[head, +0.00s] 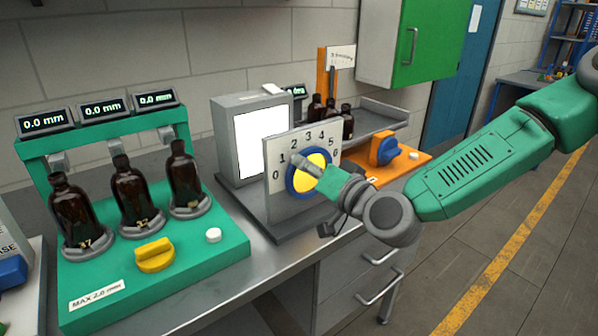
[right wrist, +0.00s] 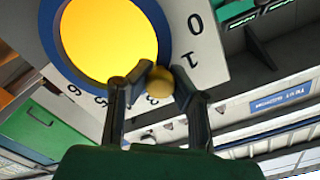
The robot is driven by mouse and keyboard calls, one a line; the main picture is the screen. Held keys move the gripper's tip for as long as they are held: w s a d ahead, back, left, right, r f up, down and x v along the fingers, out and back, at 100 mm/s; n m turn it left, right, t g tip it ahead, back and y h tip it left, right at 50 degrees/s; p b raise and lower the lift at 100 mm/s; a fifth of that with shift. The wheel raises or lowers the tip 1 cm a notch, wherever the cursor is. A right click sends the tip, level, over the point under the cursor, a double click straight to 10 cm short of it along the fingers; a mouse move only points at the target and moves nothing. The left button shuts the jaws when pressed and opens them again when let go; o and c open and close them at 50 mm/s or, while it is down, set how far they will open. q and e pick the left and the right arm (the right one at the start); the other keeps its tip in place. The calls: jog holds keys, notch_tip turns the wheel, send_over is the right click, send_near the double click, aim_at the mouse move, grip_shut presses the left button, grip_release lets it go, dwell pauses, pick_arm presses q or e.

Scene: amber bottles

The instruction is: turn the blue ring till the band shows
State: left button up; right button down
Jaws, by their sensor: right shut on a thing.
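The blue ring (head: 291,184) surrounds a yellow disc (head: 318,158) on an upright grey plate (head: 276,158) printed with numbers from 0 upward. In the right wrist view the ring (right wrist: 160,18) and yellow disc (right wrist: 108,38) fill the upper left. My right gripper (head: 312,170) is in front of the dial and hides part of the disc and ring. In the right wrist view my fingers are shut on a small dull-yellow knob (right wrist: 160,80) near the ring's rim. I cannot make out a band. My left gripper is not in view.
A green stand (head: 190,262) at the left holds three amber bottles (head: 135,200), a yellow knob (head: 155,254) and displays. A lit panel box (head: 262,140) stands behind the plate. An orange base with a blue knob (head: 385,150) and more bottles (head: 347,122) stand right and behind.

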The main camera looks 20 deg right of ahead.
jog(key=shift+d+m, duration=0.45)
jog(key=shift+m, duration=0.45)
jog(key=c, duration=1.3)
grip_release()
jog(key=shift+d, duration=0.1)
jog(key=shift+s+d+r, duration=0.1)
jog(key=shift+d, duration=0.3)
jog(key=v, duration=0.7)
jog(key=shift+s+d, duration=0.2)
jog(key=shift+d, duration=0.1)
